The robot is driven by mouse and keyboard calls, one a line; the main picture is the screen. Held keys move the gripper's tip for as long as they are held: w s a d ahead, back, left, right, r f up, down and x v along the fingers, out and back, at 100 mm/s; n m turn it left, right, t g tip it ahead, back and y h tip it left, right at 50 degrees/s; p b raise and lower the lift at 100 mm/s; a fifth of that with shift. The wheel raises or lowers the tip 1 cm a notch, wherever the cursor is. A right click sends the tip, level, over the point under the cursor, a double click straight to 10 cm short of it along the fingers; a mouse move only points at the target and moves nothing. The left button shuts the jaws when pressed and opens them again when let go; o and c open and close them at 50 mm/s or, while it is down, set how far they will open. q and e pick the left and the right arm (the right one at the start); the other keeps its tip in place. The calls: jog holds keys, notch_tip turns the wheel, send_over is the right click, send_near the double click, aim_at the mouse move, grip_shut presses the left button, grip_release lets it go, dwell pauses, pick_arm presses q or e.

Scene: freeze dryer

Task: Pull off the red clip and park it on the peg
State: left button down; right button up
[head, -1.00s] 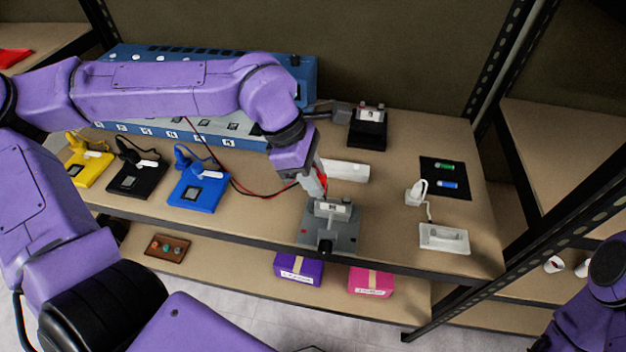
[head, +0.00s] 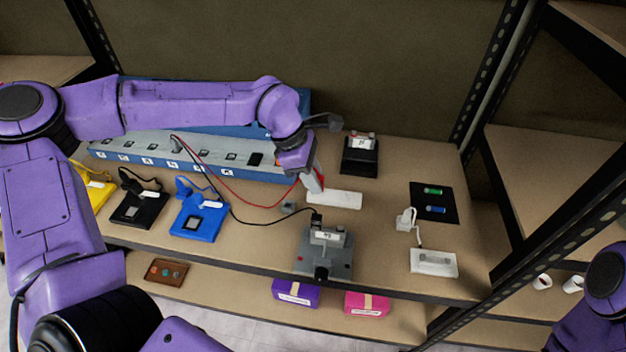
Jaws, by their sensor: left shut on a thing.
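My left gripper (head: 316,186) is shut on the red clip (head: 321,178), which is mostly hidden by the fingers. It holds the clip behind the grey device (head: 323,262), apart from it, by the left end of a white strip (head: 336,200). A red lead (head: 235,196) runs from the blue-grey bench unit (head: 195,155) to the clip. A black lead (head: 262,225) runs to the top of the grey device. A small grey block (head: 288,207) lies left of the strip; I cannot tell whether it is the peg. My right gripper is out of view.
Blue (head: 198,222), black (head: 138,210) and yellow (head: 97,192) devices stand at the left. A black stand (head: 360,160) is at the back, a white charger-like unit (head: 433,262) at the right. A black mat (head: 434,203) holds green and blue cells. Rack posts bound the right side.

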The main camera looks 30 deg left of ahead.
pick_arm(q)
jog(key=w+a+p, duration=0.3)
jog(key=w, duration=0.5)
jog(key=shift+w, duration=0.2)
jog(key=shift+a, duration=0.1)
notch_tip(320, 180, down, 4)
jog(key=shift+r+b, duration=0.25)
jog(key=shift+b, duration=0.9)
